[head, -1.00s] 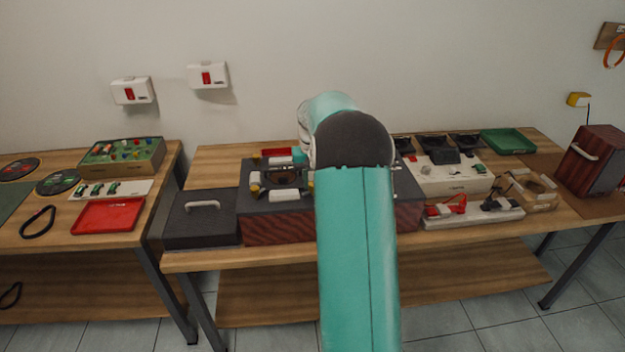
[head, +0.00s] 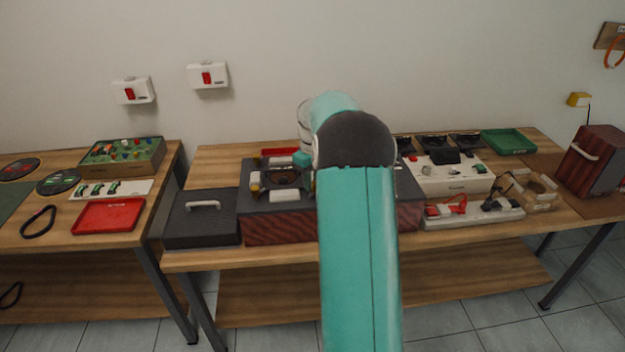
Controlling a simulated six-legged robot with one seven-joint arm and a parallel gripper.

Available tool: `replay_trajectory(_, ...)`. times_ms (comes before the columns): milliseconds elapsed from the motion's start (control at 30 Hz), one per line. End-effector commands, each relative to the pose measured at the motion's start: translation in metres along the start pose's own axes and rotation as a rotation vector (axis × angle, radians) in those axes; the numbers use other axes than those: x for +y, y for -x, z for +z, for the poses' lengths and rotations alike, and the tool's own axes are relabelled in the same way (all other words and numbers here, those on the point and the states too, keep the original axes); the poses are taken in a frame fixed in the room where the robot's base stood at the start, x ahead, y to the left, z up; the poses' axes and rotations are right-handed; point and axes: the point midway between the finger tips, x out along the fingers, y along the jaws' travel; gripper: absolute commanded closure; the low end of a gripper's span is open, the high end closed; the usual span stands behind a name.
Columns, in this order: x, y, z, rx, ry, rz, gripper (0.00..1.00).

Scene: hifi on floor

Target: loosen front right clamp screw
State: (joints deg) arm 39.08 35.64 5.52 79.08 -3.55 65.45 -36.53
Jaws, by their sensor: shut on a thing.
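The dark, box-shaped hi-fi unit (head: 281,231) with a reddish front stands on the middle bench, with a black round part (head: 284,178) and pale blocks on its top. My teal arm covers much of its right half. A small teal and white part of my wrist shows at the arm's left edge, above the unit's top. My gripper's fingers are hidden behind the arm. The front right clamp screw cannot be made out; that part of the unit is behind my arm or too small to tell.
A black case with a handle (head: 202,226) stands left of the unit. White boxes with parts (head: 452,186), a green tray (head: 508,142) and a dark red box (head: 596,160) lie to the right. A red tray (head: 108,216) is on the left bench.

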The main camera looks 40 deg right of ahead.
Motion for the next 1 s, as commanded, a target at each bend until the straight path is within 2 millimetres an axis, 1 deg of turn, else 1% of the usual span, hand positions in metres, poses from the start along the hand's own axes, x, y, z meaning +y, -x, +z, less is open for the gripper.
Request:
replay_trajectory(400, 0.0, 0.002, 0.0, 0.001, 0.006, 0.001, 0.99)
replay_trajectory(433, 0.0, 0.002, 0.0, 0.001, 0.006, 0.001, 0.71)
replay_trajectory(500, 0.0, 0.001, 0.0, 0.001, 0.005, 0.001, 0.57)
replay_trajectory(533, 0.0, 0.001, 0.0, 0.001, 0.005, 0.001, 0.55)
replay_trajectory(833, 0.0, 0.002, 0.0, 0.001, 0.005, 0.001, 0.55)
replay_trajectory(933, 0.0, 0.009, -0.001, 0.002, 0.005, 0.002, 0.55)
replay_trajectory(1000, 0.0, 0.019, -0.001, 0.003, 0.005, 0.002, 0.55)
